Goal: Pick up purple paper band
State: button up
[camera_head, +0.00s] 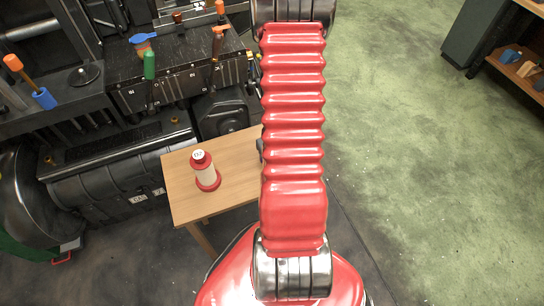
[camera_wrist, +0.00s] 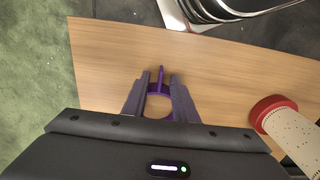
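The purple paper band (camera_wrist: 160,92) shows in the wrist view as a thin ring with a narrow upright strip at its far side. It lies on or just above the wooden table (camera_wrist: 110,58). My gripper (camera_wrist: 156,80) has its two dark fingers apart, one on each side of the band. Whether the fingers touch the band is too small to tell. The near part of the ring is hidden by my gripper. In the head view my red arm hides the band and the gripper; the table (camera_head: 235,160) shows to the left of the arm.
A red-and-white spool (camera_head: 206,172) stands on the table; it also shows in the wrist view (camera_wrist: 270,112), right of my gripper. A black machine (camera_head: 170,80) with several tools stands behind the table. Green floor at right is open, with a shelf (camera_head: 520,70) beyond.

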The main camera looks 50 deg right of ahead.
jog(key=shift+c, duration=0.5)
grip_shut()
jog(key=shift+r, duration=0.15)
notch_tip(320, 180, up, 10)
dwell(0.6)
dwell(0.5)
